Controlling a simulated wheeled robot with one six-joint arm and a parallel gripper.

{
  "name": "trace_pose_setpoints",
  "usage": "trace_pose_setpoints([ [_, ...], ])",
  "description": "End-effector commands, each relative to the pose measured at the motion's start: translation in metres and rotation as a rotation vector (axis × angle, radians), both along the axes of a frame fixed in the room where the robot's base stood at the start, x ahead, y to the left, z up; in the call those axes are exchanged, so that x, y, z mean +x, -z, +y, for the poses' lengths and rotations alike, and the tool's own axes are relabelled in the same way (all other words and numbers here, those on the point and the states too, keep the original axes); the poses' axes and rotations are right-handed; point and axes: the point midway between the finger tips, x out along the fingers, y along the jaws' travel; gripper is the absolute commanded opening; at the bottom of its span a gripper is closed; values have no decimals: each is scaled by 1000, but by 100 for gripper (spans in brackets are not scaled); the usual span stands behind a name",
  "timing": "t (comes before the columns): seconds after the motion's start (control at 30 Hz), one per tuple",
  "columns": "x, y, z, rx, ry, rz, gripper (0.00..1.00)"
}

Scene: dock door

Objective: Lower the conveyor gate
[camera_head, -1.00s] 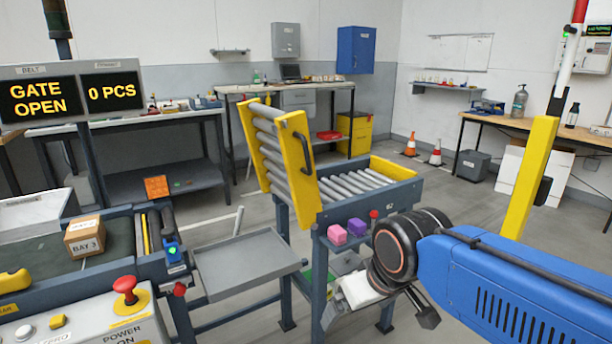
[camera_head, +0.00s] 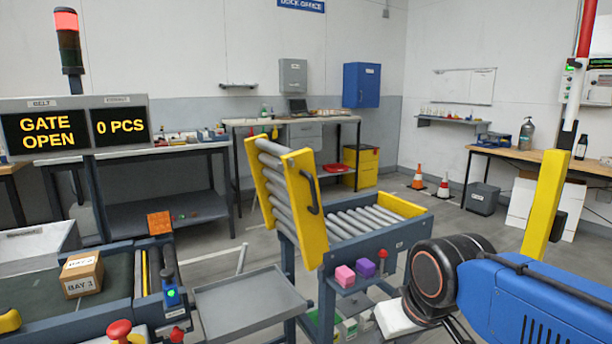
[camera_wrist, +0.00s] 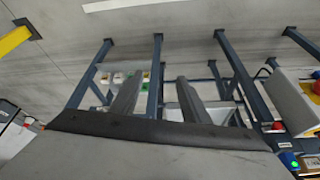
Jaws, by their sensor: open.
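The conveyor gate (camera_head: 305,205) is a roller section with yellow side plates. It stands raised and tilted at the left end of the blue-framed roller conveyor (camera_head: 345,252). A black handle (camera_head: 313,191) is on its near yellow plate. The display (camera_head: 46,130) reads "GATE OPEN". My gripper is low at the right of the head view, its fingers cut off by the bottom edge. In the wrist view, my gripper (camera_wrist: 160,96) has its two dark fingers spread, with nothing between them. It is apart from the gate, and the handle is not visible there.
A belt conveyor with a "BAY 3" carton (camera_head: 82,275) is at left. A grey tray (camera_head: 248,304) fills the gap beside it. Pink (camera_head: 345,276) and purple (camera_head: 365,268) blocks sit on a small shelf. A yellow post (camera_head: 544,205) rises at right.

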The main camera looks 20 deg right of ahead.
Motion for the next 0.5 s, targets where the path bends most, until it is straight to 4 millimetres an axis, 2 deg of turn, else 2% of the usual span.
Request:
trace_pose_setpoints([
  [0.03,11,-15,1,8,2,4,30],
  [0.17,43,-64,6,47,-1,20,0],
  [0.5,140,-195,15,162,-46,55,0],
])
